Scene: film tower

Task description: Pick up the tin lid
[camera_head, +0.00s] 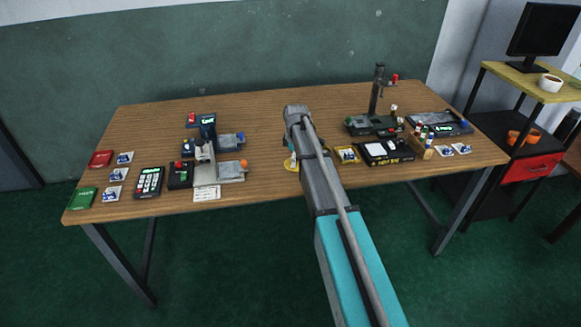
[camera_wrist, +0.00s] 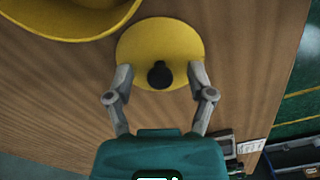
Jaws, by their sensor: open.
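The tin lid (camera_wrist: 160,38) is a yellow disc with a black knob (camera_wrist: 160,75) in the wrist view. It lies on the wooden table. My gripper (camera_wrist: 160,77) is open, with one finger on each side of the knob and a gap on both sides. The fingertips overlap the lid's near part in the picture; I cannot tell whether they touch it. In the head view my arm covers most of this spot. A bit of yellow (camera_head: 290,165) shows beside it, too small to tell apart.
A larger yellow round thing (camera_wrist: 70,30), cut off by the frame, lies close to the lid's left. In the head view, a device with grey blocks (camera_head: 204,165) stands left of my arm. A black stand (camera_head: 375,95) and a bottle rack (camera_head: 420,146) stand right. The table's back middle is clear.

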